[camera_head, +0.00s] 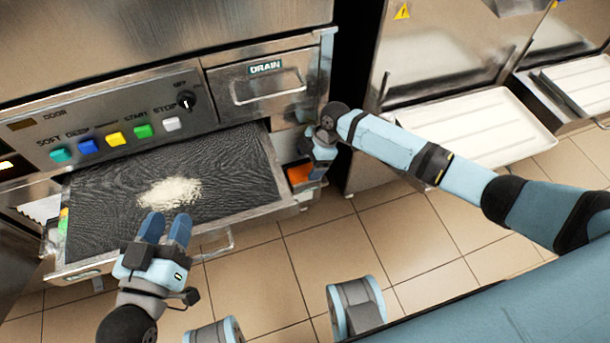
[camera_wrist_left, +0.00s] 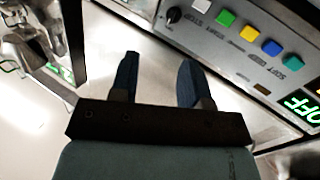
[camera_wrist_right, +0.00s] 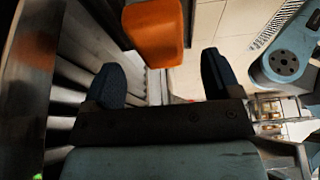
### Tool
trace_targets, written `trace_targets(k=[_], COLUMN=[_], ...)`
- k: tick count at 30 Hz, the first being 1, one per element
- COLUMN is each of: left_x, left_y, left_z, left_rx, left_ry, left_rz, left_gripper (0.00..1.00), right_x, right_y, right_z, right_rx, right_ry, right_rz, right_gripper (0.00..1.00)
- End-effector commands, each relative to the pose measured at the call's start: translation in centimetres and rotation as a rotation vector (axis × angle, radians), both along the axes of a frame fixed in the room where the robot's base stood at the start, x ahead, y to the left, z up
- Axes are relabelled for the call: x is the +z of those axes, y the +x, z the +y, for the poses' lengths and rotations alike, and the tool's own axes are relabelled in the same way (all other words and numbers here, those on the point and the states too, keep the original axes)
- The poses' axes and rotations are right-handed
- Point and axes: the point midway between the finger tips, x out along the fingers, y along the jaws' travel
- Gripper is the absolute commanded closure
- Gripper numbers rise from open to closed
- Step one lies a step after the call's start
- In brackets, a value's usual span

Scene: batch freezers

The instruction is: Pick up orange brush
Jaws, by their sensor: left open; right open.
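The orange brush (camera_head: 299,173) shows as a small orange block in the recess below the DRAIN drawer, partly hidden by my right gripper (camera_head: 320,170). In the right wrist view, the orange brush (camera_wrist_right: 157,30) is large at the top, just beyond the gap between the open fingers of my right gripper (camera_wrist_right: 165,75). I see no finger closed on it. Its far end is cut off by the picture's edge. My left gripper (camera_head: 166,227) is open and empty above the front of the pulled-out tray. The left gripper also shows open in its wrist view (camera_wrist_left: 157,75).
The dark tray (camera_head: 100,200) bears a pile of white powder (camera_head: 172,193). The button panel (camera_head: 110,138) is above it. The DRAIN drawer (camera_head: 262,85) is above the recess. A white tray (camera_head: 480,135) juts out at right. Tiled floor (camera_head: 340,255) lies open in front.

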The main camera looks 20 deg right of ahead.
Motion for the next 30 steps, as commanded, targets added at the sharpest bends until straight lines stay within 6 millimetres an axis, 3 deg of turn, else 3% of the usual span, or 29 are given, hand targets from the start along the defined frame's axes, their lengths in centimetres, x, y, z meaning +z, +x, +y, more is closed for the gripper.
trace_targets(k=[1,6,30], left_x=[0.3,1.8,2.1], left_y=[0.1,0.0,0.0], left_z=[-0.3,-0.7,-0.7], left_rx=[-0.008,-0.02,-0.022], left_ry=[-0.018,-0.055,-0.06], left_rz=[-0.032,-0.088,-0.093], left_gripper=[0.57,0.57,0.57], right_x=[-1.3,-2.8,-3.3], right_y=[-0.1,-0.1,-0.2], right_z=[0.3,1.1,1.1], right_rx=[0.0,0.0,0.001], right_ry=[0.0,0.0,-0.001], right_rz=[0.002,0.001,0.001], right_gripper=[0.17,0.17,0.17])
